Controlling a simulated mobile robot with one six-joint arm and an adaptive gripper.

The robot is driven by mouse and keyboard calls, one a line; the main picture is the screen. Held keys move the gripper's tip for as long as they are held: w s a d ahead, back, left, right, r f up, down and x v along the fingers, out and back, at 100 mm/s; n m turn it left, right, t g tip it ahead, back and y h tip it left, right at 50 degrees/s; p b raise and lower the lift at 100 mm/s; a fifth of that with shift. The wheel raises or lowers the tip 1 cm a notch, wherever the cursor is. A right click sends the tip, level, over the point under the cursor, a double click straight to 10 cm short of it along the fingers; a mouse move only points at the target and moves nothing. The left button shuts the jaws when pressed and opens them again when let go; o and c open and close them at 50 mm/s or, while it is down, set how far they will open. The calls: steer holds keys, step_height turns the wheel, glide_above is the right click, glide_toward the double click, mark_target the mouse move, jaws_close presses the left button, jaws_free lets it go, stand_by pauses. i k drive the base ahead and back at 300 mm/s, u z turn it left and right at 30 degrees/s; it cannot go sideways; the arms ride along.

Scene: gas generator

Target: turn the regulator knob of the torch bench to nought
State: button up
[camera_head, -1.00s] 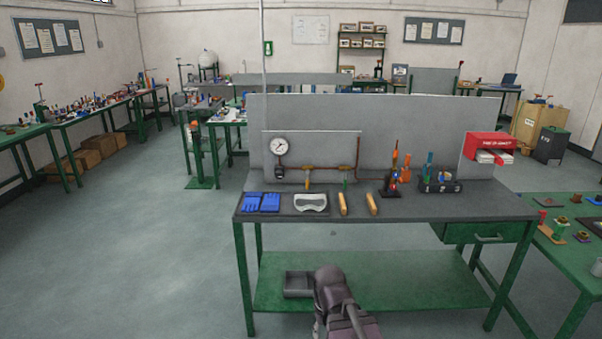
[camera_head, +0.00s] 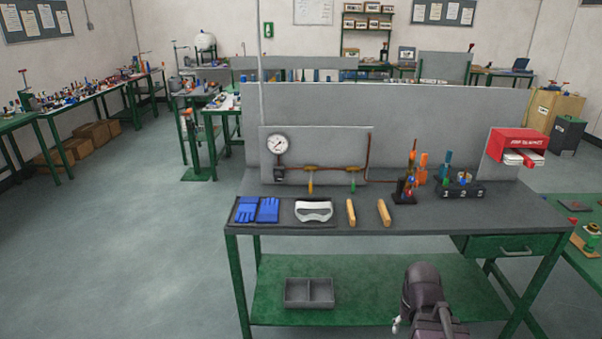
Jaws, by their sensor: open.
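The torch bench (camera_head: 440,212) stands ahead with a grey panel (camera_head: 330,152) at its back. A round white gauge (camera_head: 277,145) is on the panel's left side. A small dark part (camera_head: 280,174) sits under the gauge and looks like the regulator with its knob; its setting is too small to read. My gripper's fingers cannot be made out.
On the bench lie blue gloves (camera_head: 257,210), white goggles (camera_head: 314,211) and two wooden rods (camera_head: 384,212). A torch stand (camera_head: 405,190) and a numbered dark rack (camera_head: 461,189) stand at right. A grey tray (camera_head: 309,292) is on the lower shelf.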

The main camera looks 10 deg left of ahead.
mark_target(277, 176)
steer(key=u, duration=0.25)
steer(key=i, duration=1.1)
steer(key=u, duration=0.65)
